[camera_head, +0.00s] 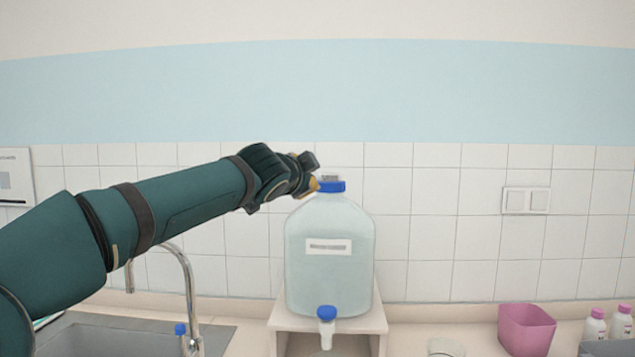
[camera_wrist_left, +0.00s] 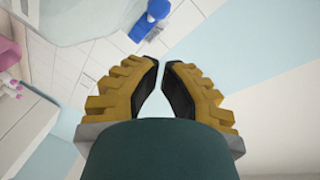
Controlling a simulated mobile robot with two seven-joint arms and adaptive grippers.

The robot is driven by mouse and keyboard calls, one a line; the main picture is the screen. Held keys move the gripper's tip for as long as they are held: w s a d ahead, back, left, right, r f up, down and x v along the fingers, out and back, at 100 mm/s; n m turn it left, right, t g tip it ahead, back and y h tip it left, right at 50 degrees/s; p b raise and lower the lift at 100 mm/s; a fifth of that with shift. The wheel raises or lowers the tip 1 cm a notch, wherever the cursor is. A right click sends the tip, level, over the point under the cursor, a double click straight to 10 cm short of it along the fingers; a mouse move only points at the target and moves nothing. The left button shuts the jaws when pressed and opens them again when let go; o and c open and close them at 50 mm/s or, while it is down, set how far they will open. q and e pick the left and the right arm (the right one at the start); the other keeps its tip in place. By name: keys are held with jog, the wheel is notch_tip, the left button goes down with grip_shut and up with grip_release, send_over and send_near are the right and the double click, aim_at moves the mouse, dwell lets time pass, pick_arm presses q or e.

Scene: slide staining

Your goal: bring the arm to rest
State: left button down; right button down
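My left arm reaches in from the left in the head view. Its gripper (camera_head: 315,173) is at the height of the blue cap (camera_head: 330,186) on a large translucent jug (camera_head: 329,262), just left of it in the picture. Whether it touches the cap is unclear there. In the wrist view the fingertips of the gripper (camera_wrist_left: 161,65) nearly meet, with a wedge of empty space behind them and nothing held. The blue cap (camera_wrist_left: 149,20) lies a little beyond the tips there. My right gripper is in neither view.
The jug stands upright on a raised stand (camera_head: 283,322), its blue-topped tap (camera_head: 326,318) facing front. A sink (camera_head: 110,338) and faucet (camera_head: 188,280) lie below my left arm. A pink container (camera_head: 525,328) and white bottles (camera_head: 620,324) stand at right. The tiled wall (camera_head: 440,220) is behind.

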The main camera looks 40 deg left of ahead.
pick_arm(q)
jog(key=shift+s+d+r, duration=0.1)
jog(key=shift+s+r, duration=0.05)
jog(key=shift+s, duration=0.6)
jog(key=shift+s+d+r, duration=0.1)
jog(key=shift+s+r, duration=0.05)
jog(key=shift+s, duration=0.55)
